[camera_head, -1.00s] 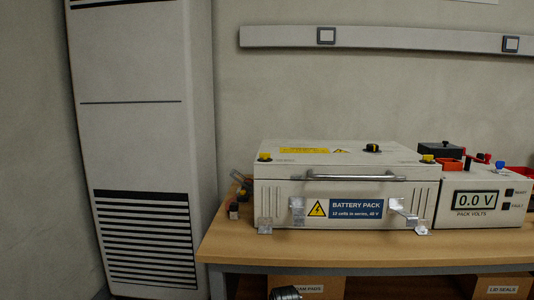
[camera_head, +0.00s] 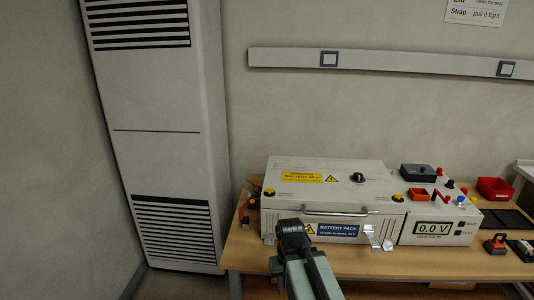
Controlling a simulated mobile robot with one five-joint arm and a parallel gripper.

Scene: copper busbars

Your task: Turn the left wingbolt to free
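The cream battery pack (camera_head: 335,192) stands on the wooden bench with its lid closed. A yellow and black wingbolt, the left one, (camera_head: 269,191) sits at the lid's front left corner. A second yellow wingbolt (camera_head: 397,197) sits at the front right corner. A black knob (camera_head: 358,177) is on top of the lid, and a metal handle (camera_head: 335,213) runs along the front. My arm rises from the bottom edge, and its dark end (camera_head: 293,234) is in front of the pack's left front. It hides part of that face; the finger opening cannot be made out.
The volt meter box (camera_head: 438,224) reads 0.0 V at the pack's right. A black box (camera_head: 418,173), red trays (camera_head: 495,188) and tools (camera_head: 496,244) lie farther right. A tall white cabinet (camera_head: 165,160) stands left. The bench front strip (camera_head: 370,262) is mostly clear.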

